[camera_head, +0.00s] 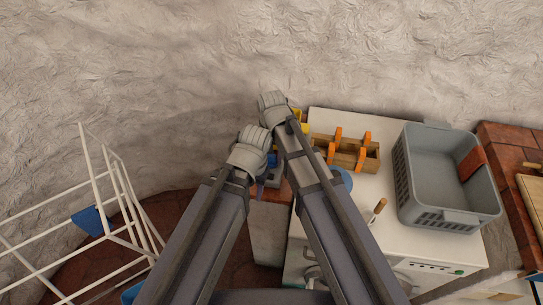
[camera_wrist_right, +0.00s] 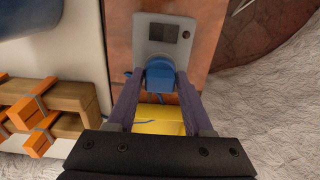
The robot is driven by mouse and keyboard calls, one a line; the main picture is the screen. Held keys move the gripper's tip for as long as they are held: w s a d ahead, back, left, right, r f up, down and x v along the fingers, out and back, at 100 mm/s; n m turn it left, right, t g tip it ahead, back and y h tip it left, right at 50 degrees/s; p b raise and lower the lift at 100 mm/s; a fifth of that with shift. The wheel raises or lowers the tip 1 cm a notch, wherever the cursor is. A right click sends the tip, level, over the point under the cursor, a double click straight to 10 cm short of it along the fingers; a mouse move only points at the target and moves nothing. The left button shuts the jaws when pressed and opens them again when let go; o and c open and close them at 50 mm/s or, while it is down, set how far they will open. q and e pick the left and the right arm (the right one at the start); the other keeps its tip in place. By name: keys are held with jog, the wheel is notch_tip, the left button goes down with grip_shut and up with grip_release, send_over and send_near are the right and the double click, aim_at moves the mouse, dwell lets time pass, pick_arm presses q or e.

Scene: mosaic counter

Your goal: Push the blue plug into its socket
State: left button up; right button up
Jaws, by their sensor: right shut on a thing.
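In the right wrist view the blue plug (camera_wrist_right: 160,74) sits between the fingertips of my right gripper (camera_wrist_right: 158,80), which is shut on it. Beyond it lies the grey socket plate (camera_wrist_right: 150,30) with a dark square opening. The plug overlaps the plate's near edge and appears apart from the opening; its height above the plate is hard to tell. In the head view a bit of blue (camera_head: 271,160) and a bit of the grey plate (camera_head: 277,183) show between my arms. My left wrist (camera_head: 250,152) is beside them; its fingers cannot be made out.
A yellow block (camera_wrist_right: 160,118) lies under my right gripper. A wooden rack with orange clips (camera_head: 345,152) stands on the white counter (camera_head: 335,122). A grey crate (camera_head: 440,214) stands right of it. A white wire rack (camera_head: 95,165) is at the left. The textured wall is behind.

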aim_at(272, 156)
jog(key=shift+f, duration=0.3)
jog(key=o, duration=1.3)
jog(key=shift+o, duration=0.2)
jog(key=shift+r, duration=0.2)
notch_tip(272, 156, up, 8)
jog(key=p, duration=0.7)
jog(key=shift+f, duration=0.2)
jog(key=shift+f, duration=0.1)
